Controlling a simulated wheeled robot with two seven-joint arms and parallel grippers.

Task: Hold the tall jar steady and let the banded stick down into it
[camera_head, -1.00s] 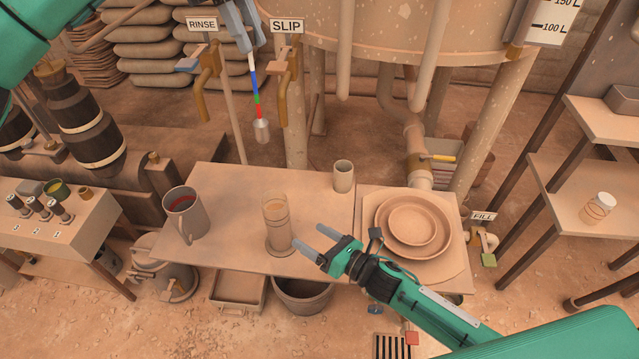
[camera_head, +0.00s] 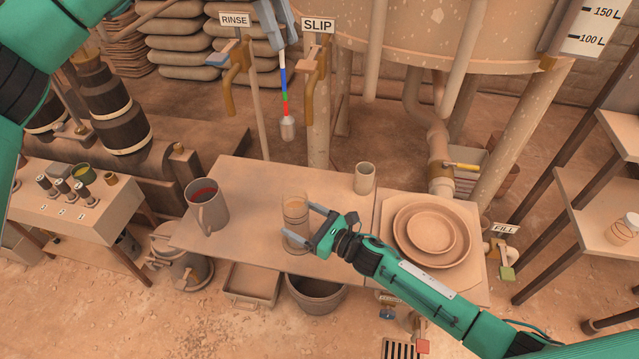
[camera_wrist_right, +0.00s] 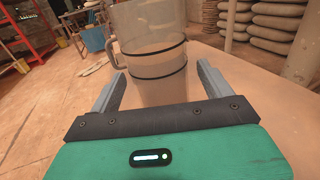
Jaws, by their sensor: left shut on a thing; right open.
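The tall jar (camera_head: 295,222) is clear with dark rings and stands upright on the table. In the right wrist view the jar (camera_wrist_right: 152,75) is between the fingers. My right gripper (camera_head: 306,222) is open around the jar's lower part, with a gap visible at the right finger; it also shows in the right wrist view (camera_wrist_right: 158,85). The banded stick (camera_head: 284,85), with blue, green and red bands and a grey weight at its lower end, hangs nearly upright. My left gripper (camera_head: 277,25) is shut on its upper end, well above the table and behind the jar.
A grey mug with red liquid (camera_head: 207,205) stands left of the jar. A small beige cup (camera_head: 364,178) stands behind and to its right. The RINSE tap (camera_head: 235,75) and SLIP tap (camera_head: 312,75) flank the stick.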

